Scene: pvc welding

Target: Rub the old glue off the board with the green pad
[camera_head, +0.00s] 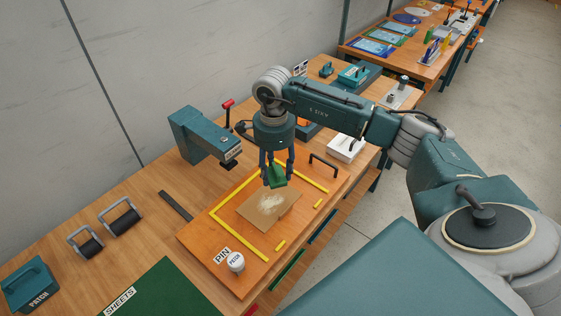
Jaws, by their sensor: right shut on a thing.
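A tan board (262,213) lies on an orange base board (196,238) inside a yellow corner-marked outline. A pale, whitish smear of old glue (270,202) shows on its upper middle part. My right gripper (276,174) points down just above the far edge of the tan board. It is shut on the green pad (276,179), which hangs between its fingers. I cannot tell whether the pad touches the board. My left gripper is not in view.
A teal press-like machine (200,137) with a red-knobbed lever stands behind left. Two black rollers, a teal PATCH box (31,287) and a green sheet mat (160,292) lie left. A black handle (324,166) is at right.

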